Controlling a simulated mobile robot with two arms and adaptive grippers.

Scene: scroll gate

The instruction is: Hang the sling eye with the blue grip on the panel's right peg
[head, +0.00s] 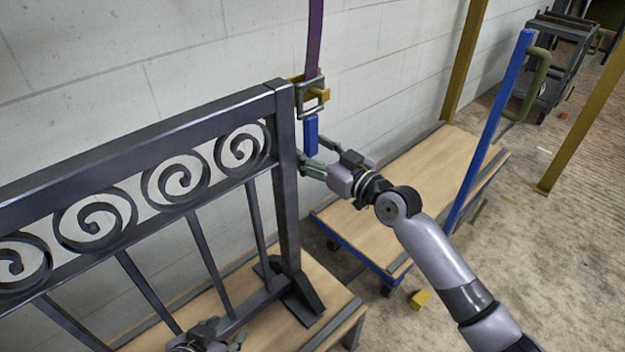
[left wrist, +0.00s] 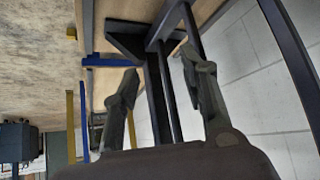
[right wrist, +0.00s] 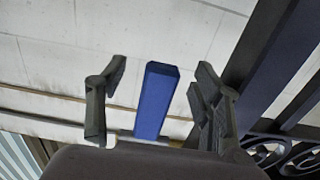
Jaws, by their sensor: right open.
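A purple sling (head: 315,38) hangs from above at the panel's right post. At its lower end is a grey metal eye (head: 311,97) with a blue grip (head: 311,136) below it. Yellow pieces (head: 322,95) show at the eye; I cannot tell whether they are a peg. The dark scroll panel (head: 286,185) stands upright at the left. My right gripper (head: 311,158) is open near the blue grip; in the right wrist view the blue grip (right wrist: 156,100) shows between its fingers. My left gripper (left wrist: 163,68) is open, with dark panel bars (left wrist: 168,100) between its fingers in view.
The panel stands on a wooden-topped base (head: 320,285). A wooden-decked cart (head: 430,175) with a blue upright (head: 490,125) is at the right. Yellow posts (head: 465,62) stand behind it. A small yellow block (head: 420,299) lies on the floor. A block wall is behind.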

